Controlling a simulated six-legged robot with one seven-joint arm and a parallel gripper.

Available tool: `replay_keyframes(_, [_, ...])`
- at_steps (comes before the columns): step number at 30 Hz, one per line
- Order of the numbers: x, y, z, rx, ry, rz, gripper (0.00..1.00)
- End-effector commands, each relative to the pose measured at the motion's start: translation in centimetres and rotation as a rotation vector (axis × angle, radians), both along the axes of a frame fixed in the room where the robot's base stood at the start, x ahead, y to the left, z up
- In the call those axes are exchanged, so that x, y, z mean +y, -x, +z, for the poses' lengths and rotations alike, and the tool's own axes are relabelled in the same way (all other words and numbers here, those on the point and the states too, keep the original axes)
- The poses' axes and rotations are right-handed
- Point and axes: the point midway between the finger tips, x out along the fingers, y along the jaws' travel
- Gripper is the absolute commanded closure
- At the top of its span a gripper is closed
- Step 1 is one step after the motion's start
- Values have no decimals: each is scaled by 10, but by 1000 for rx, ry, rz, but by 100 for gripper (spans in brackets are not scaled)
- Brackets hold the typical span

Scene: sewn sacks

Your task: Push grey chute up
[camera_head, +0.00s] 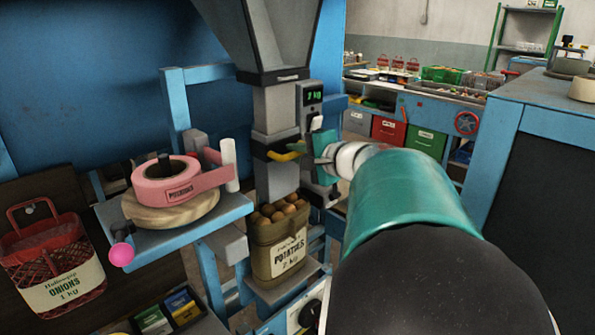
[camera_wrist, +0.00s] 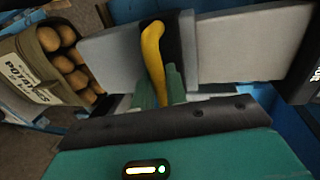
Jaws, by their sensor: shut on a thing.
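The grey chute (camera_head: 275,182) hangs below the hopper, its lower end at the mouth of a potato sack (camera_head: 268,250) full of potatoes. A dark band around the chute carries a yellow handle (camera_head: 285,156). My gripper (camera_head: 306,150) reaches in from the right and is at the handle. In the wrist view, my gripper's green fingers (camera_wrist: 160,88) are shut on the lower part of the yellow handle (camera_wrist: 153,48). The chute (camera_wrist: 108,52) runs across that view, its end close to the potatoes in the sack (camera_wrist: 28,75). I cannot tell whether chute and potatoes touch.
A display (camera_head: 314,95) reads 2 kg right of the chute. A pink tape roll (camera_head: 165,180) sits on a blue stand at left. A blue cabinet (camera_head: 540,120) stands at right behind my arm.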

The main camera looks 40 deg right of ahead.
Motion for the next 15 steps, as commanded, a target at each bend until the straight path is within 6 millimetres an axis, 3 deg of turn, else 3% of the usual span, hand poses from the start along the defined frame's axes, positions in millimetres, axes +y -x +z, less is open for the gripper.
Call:
replay_keyframes(1, [1, -1, 17, -6, 7, 4, 100])
replay_keyframes(6, [1, 0, 60, -6, 8, 4, 100])
replay_keyframes(15, [1, 0, 104, -4, 4, 2, 100])
